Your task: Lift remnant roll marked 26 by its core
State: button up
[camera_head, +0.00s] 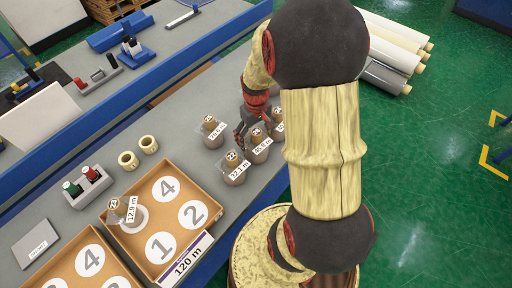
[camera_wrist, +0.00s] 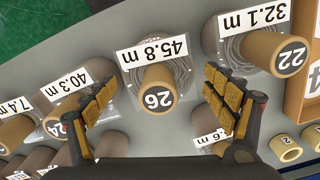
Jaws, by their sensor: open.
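The remnant roll marked 26 (camera_wrist: 157,88) stands upright, its tan core facing the wrist camera. Its tag reads 45.8 m. In the head view the roll (camera_head: 260,150) stands on the grey bench beside my gripper (camera_head: 243,128). In the wrist view my gripper (camera_wrist: 160,78) is open, one finger to the left and one to the right of the core. The gripper holds nothing. I cannot tell how far the fingertips are above the core.
Roll 22 (camera_head: 235,170), tagged 32.1 m, stands close by. Roll 24 (camera_wrist: 55,125), tagged 40.3 m, is on the other side. Another roll (camera_head: 211,135) stands behind. A tray (camera_head: 180,178) with numbered circles holds roll 23 (camera_head: 114,206). Two empty cores (camera_head: 148,145) stand near it.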

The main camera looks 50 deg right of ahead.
notch_tip(320, 180, down, 4)
jog(key=shift+d+r+b, duration=0.1)
jog(key=shift+b, duration=0.4)
jog(key=shift+c, duration=1.4)
jog(key=c, duration=0.9)
